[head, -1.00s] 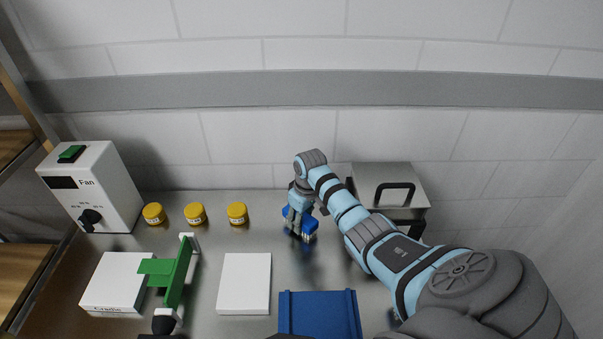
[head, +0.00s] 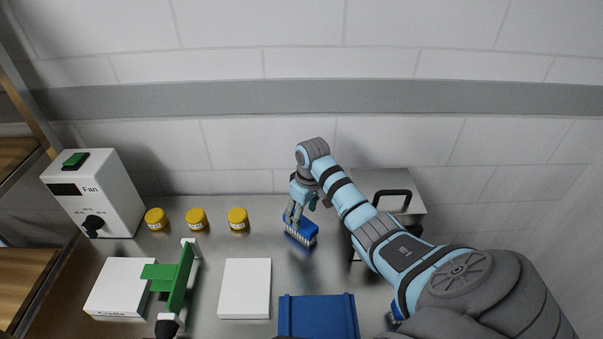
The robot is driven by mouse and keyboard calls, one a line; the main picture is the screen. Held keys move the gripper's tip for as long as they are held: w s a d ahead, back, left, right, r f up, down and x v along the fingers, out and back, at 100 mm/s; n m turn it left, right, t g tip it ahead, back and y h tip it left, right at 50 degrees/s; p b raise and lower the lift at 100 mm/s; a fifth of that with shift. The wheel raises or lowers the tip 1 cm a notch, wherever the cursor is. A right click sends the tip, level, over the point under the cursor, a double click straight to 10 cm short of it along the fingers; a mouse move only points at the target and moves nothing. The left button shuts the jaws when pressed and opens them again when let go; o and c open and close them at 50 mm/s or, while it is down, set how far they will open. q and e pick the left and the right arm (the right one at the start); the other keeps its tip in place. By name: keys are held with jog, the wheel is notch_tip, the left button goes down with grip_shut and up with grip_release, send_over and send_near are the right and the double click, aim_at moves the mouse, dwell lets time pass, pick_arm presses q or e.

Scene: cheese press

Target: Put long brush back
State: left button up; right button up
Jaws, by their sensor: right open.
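The brush (head: 301,229) is blue with pale bristles along its lower edge. It is on or just above the steel table, behind the blue tray; I cannot tell whether it touches the table. My right gripper (head: 296,214) points down at the brush from above and behind, its jaws open around or beside the brush's left end. The gripper and arm hide part of the brush.
A blue tray (head: 318,297) is at the front centre, with a white block (head: 245,289) left of it. Yellow jars (head: 238,219), a Fan box (head: 93,197) and a steel box (head: 413,180) line the back.

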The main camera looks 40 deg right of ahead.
aim_at(305, 224)
notch_tip(305, 224, up, 6)
jog(key=p, duration=0.1)
jog(key=shift+s+r, duration=0.15)
jog(key=shift+s, duration=0.25)
